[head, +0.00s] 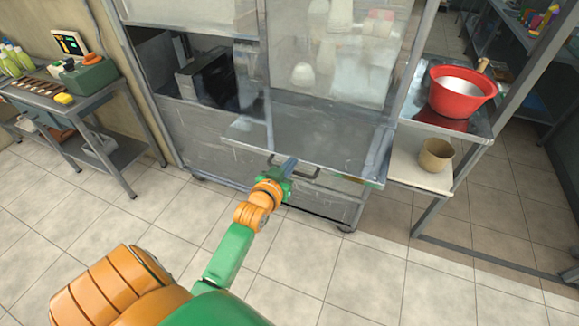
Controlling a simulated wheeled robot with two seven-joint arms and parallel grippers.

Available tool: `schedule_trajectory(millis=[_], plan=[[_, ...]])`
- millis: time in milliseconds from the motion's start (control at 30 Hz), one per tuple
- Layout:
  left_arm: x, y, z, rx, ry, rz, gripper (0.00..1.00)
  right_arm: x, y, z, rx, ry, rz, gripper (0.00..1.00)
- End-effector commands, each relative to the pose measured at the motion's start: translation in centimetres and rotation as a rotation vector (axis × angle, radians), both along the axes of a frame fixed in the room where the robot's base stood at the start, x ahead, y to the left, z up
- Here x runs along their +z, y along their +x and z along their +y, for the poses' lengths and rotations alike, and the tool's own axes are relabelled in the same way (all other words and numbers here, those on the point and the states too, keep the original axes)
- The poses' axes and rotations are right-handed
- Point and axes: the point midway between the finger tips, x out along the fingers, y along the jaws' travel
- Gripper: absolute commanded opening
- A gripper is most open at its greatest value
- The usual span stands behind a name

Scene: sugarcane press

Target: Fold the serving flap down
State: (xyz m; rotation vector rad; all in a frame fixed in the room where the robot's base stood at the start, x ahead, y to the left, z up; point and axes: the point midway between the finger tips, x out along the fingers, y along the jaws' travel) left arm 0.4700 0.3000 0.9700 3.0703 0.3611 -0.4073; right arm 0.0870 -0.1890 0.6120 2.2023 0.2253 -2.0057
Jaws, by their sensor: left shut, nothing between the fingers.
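The serving flap (335,140) is a grey metal panel that stands out roughly level from the front of the metal cabinet. My left gripper (289,164) is shut and empty at the flap's front edge, left of its middle. The fingertips overlap the edge in the picture, and I cannot tell whether they touch it. A dark bar handle (312,174) shows just below the edge, partly hidden behind the gripper. My right gripper is not in view.
The metal cabinet (210,140) has glass panels above the flap. On the right, a side table holds a red bowl (460,98) and a brown pot (436,155). A metal table (92,103) stands on the left. The tiled floor in front is clear.

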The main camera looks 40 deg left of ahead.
Motion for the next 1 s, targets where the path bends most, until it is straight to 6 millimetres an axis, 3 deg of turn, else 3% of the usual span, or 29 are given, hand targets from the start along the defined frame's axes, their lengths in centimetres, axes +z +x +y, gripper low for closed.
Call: schedule_trajectory(millis=[433, 567, 867, 1000], plan=[[-0.8, -0.6, -0.2, 0.000, 0.000, -0.002, 0.00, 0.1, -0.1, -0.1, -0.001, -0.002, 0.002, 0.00], [-1.4, -0.6, -0.2, 0.000, 0.003, -0.011, 0.00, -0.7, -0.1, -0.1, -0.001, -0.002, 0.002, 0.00], [-4.5, -0.7, -0.2, -0.001, 0.021, -0.087, 0.00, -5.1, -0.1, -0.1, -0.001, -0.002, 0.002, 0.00], [-7.5, -0.7, -0.2, 0.000, 0.038, -0.158, 0.00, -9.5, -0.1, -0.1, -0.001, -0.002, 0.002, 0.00]])
